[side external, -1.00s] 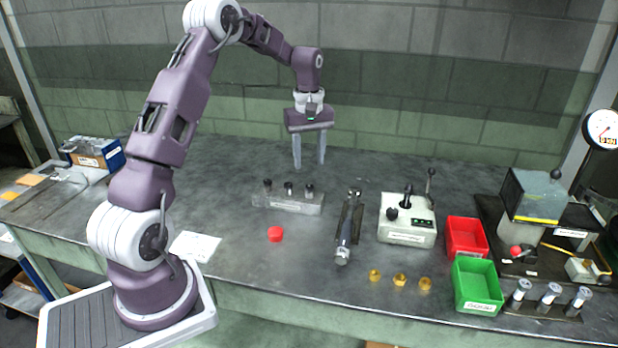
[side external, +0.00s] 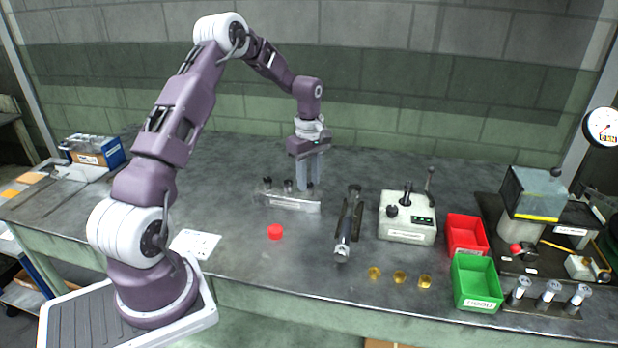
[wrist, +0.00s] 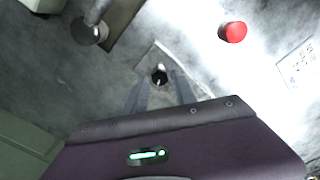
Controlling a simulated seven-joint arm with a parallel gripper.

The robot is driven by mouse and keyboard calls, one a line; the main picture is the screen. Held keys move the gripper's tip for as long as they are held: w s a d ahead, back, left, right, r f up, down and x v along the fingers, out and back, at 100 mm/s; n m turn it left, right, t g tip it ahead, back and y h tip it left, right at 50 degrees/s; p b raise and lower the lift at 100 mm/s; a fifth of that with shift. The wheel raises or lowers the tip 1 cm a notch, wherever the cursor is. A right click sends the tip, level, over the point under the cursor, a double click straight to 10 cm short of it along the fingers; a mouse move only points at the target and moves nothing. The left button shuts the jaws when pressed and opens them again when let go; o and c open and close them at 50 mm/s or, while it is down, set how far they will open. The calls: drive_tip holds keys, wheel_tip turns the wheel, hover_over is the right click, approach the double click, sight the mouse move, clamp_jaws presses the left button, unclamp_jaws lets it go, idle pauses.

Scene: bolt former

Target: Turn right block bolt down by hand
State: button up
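A clear block (side external: 290,204) with several dark-headed bolts stands mid-bench in the side view. Its right bolt (side external: 309,187) is at the block's right end, partly hidden by a finger. My gripper (side external: 309,187) points straight down at that end, fingertips at about bolt-head height. In the wrist view, the fingers of my gripper (wrist: 160,88) are apart, with one dark bolt head (wrist: 159,76) in line with the gap between them. I see no finger touching it. The block (wrist: 157,58) shows only partly there; the other bolts are hidden.
A red round cap (side external: 275,231) and a white sheet (side external: 195,244) lie in front and left. A cylindrical tool on a dark stand (side external: 346,226) is close on the right, then a grey control box (side external: 407,218). Bench behind the block is clear.

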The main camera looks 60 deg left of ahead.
clamp_jaws()
drive_tip(key=shift+m, duration=0.4)
drive_tip(key=m, duration=0.5)
drive_tip(key=shift+m, duration=0.3)
drive_tip(key=m, duration=0.6)
drive_tip(key=shift+w, duration=0.1)
drive_tip(key=m, duration=0.7)
drive_tip(key=shift+r+m, duration=0.1)
drive_tip(key=shift+m, duration=0.2)
drive_tip(key=m, duration=0.6)
drive_tip(key=shift+d+m, duration=0.1)
drive_tip(key=shift+m, duration=0.2)
